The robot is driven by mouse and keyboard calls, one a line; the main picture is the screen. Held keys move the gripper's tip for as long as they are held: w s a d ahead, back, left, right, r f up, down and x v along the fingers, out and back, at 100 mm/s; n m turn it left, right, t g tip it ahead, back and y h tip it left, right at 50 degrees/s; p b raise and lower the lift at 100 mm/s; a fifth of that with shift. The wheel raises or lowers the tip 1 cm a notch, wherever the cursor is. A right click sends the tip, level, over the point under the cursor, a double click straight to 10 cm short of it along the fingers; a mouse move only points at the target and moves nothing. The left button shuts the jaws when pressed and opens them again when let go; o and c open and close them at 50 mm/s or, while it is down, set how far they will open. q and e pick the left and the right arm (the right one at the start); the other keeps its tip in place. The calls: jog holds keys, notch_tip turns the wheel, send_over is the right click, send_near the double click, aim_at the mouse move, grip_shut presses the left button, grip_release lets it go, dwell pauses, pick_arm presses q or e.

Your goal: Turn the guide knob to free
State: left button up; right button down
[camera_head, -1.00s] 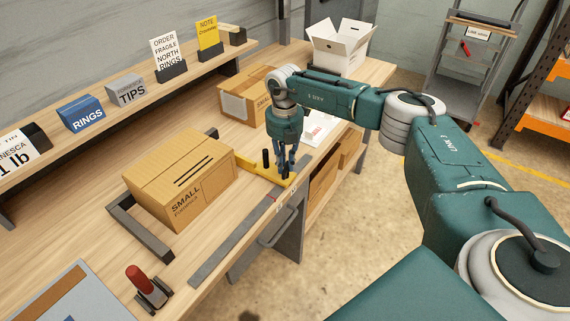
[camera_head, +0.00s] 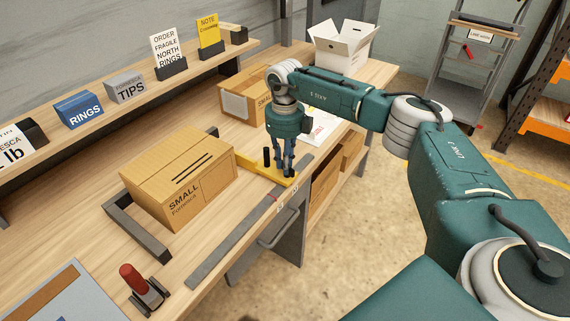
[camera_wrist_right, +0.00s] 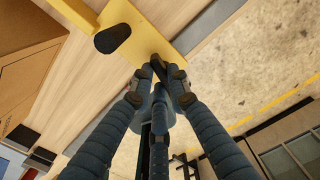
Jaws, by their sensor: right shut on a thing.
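The yellow guide (camera_head: 250,164) lies on the bench by the front edge, right of the small cardboard box. It also shows at the top of the right wrist view (camera_wrist_right: 150,38). An upright black post (camera_head: 267,158) stands on it, seen as a black rounded piece in the wrist view (camera_wrist_right: 113,38). My right gripper (camera_head: 286,169) points down at the guide's right end, its blue fingers shut on the dark guide knob there. In the wrist view the fingertips (camera_wrist_right: 160,75) meet around it and mostly hide it, so its setting cannot be read. My left gripper is out of view.
A small cardboard box (camera_head: 185,175) sits in a dark frame left of the guide. A grey strip (camera_head: 235,245) runs along the front edge. A red-handled tool (camera_head: 132,278) stands at front left. An open white box (camera_head: 340,50) is at the far end.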

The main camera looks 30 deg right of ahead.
jog(key=shift+r+n+b, duration=0.1)
jog(key=shift+n+b, duration=0.25)
jog(key=shift+n, duration=1.25)
jog(key=c, duration=1.7)
grip_release()
jog(key=shift+o, duration=0.2)
notch_tip(320, 180, up, 12)
